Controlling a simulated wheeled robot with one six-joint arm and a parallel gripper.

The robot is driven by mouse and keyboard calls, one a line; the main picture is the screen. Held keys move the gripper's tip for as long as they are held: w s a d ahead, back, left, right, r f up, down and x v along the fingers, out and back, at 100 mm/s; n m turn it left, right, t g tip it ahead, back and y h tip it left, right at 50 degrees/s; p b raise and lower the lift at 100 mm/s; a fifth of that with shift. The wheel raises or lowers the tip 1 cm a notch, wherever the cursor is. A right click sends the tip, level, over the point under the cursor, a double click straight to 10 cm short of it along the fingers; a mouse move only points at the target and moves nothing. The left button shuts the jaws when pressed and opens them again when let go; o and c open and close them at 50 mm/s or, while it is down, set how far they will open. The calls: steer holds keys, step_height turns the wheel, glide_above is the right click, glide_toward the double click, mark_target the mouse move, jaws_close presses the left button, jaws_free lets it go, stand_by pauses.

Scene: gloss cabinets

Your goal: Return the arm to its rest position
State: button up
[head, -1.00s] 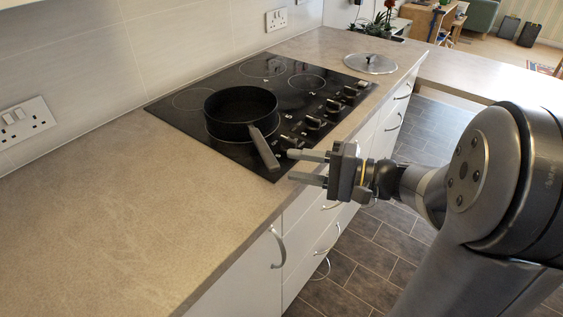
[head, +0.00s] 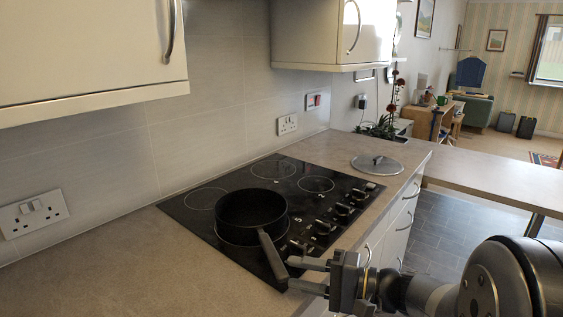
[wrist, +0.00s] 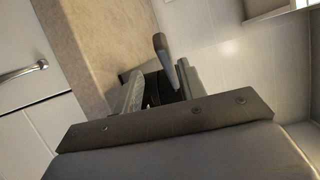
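My gripper (head: 291,274) is at the front edge of the hob, its two fingers parallel with a gap between them. It is open and holds nothing. The fingertips are close to the end of the handle of a black pan (head: 238,231); I cannot tell whether they touch it. The pan stands on the black hob (head: 190,203) with its handle pointing toward the counter front. In the wrist view the grey handle (wrist: 163,52) shows just beyond the open fingers (wrist: 158,92). My arm reaches in from the lower right.
Wall cupboards (head: 85,50) hang above. Cabinet fronts with bar handles (head: 404,222) are below the counter. Open floor (head: 440,225) lies to the right.

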mark_target(272, 268)
steer(key=x, duration=0.6)
steer(key=shift+a, duration=0.2)
steer(key=shift+w+a+r, duration=0.1)
steer(key=shift+w+a, duration=0.05)
steer(key=shift+a, duration=0.05)
